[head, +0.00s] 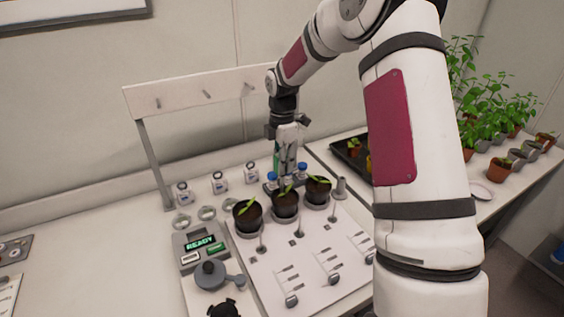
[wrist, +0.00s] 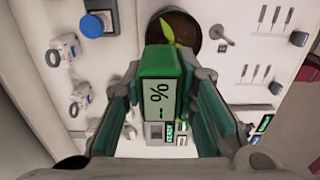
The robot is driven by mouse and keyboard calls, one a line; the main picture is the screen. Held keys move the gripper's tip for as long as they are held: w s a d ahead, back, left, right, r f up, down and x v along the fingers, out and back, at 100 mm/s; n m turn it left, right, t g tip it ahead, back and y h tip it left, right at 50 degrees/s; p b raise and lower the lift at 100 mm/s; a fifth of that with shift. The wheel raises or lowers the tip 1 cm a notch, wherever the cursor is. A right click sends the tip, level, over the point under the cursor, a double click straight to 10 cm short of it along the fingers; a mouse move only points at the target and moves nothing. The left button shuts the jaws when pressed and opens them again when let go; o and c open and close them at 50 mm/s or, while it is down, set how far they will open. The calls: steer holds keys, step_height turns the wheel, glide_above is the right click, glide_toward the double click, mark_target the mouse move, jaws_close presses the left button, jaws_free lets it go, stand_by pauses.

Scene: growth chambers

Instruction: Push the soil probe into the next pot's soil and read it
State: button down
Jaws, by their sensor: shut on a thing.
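My gripper (head: 287,150) is shut on the green soil probe (wrist: 160,64), which also shows as a green sliver in the head view (head: 277,160). The probe's display faces the wrist camera and reads "- %". Its lower end is hidden in both views. Three dark pots with seedlings stand in a row: left pot (head: 247,217), middle pot (head: 285,204) and right pot (head: 318,191). My gripper is behind the middle pot in the head view. In the wrist view, one pot's soil (wrist: 184,27) lies just beyond the probe head. I cannot tell whether the probe touches soil.
A box with a lit READY display (head: 200,244) stands left of the pots. Blue-capped bottles (head: 302,168) stand close to my gripper. Small white devices (head: 221,182) line the back. A pale board (head: 300,250) with scoops lies in front. Potted plants (head: 480,110) stand right.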

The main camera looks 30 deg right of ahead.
steer(key=shift+f, duration=0.5)
stand_by(0.4)
steer(key=shift+f, duration=0.35)
steer(key=shift+f+b, duration=0.3)
steer(key=shift+f, duration=1.25)
steer(key=c, duration=1.2)
jaws_free()
steer(key=shift+r, duration=0.1)
